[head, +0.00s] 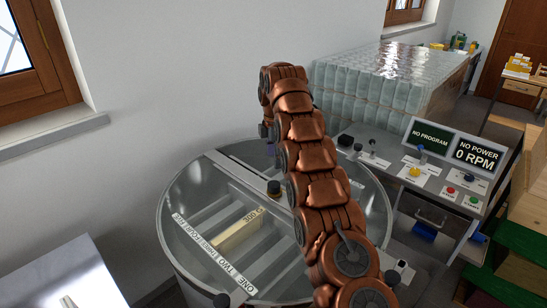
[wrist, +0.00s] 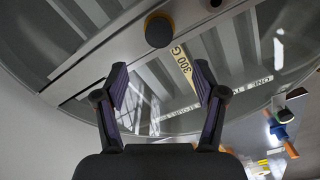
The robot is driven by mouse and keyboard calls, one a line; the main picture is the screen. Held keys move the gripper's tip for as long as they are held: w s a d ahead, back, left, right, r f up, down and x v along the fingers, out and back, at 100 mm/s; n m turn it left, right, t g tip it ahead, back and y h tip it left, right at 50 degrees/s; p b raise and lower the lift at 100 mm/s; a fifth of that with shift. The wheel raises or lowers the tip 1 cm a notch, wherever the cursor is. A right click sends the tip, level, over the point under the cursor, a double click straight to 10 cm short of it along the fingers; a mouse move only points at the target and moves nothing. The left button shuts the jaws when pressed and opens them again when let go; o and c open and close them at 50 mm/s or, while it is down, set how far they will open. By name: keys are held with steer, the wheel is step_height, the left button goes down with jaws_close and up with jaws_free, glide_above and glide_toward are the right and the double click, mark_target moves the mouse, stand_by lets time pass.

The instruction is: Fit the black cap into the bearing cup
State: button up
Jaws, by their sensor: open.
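A round black cap (wrist: 159,32) sits at a brass-coloured bearing cup (wrist: 152,15) on the tank's steel crossbar. In the head view the black cap (head: 273,185) shows above the brass cup (head: 273,194), near the middle of the round lid. The two overlap and appear to touch; I cannot tell how deep the cap sits. My gripper (wrist: 161,80) is open, with nothing between its two purple-padded fingers. The cap lies beyond the fingertips in the wrist view. In the head view my gripper is mostly hidden behind my copper arm, with a bit of it showing near the lid's far edge.
The round tank (head: 180,225) has a clear lid, dark clamps at its rim and a "300 G" strip inside. A control bench (head: 400,165) with knobs and buttons stands right. A pale metal table (head: 75,275) is at lower left. Wrapped stacks (head: 385,75) stand behind.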

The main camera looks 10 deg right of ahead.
steer(key=shift+r, duration=0.25)
steer(key=s+r+m, duration=0.4)
steer(key=s+m, duration=0.1)
steer(key=s, duration=0.6)
steer(key=s+r+m, duration=0.4)
steer(key=s+r, duration=0.1)
steer(key=s, duration=0.6)
steer(key=s+f+m, duration=0.2)
steer(key=s+m, duration=0.1)
steer(key=s, duration=0.8)
steer(key=s+f+m+g, duration=0.1)
steer(key=s+f+m, duration=0.2)
steer(key=s, duration=0.8)
steer(key=s+f+m, duration=0.3)
steer(key=s+m, duration=0.1)
steer(key=s, duration=0.7)
steer(key=shift+f+g, duration=0.2)
steer(key=shift+g, duration=0.2)
steer(key=shift+a, duration=0.15)
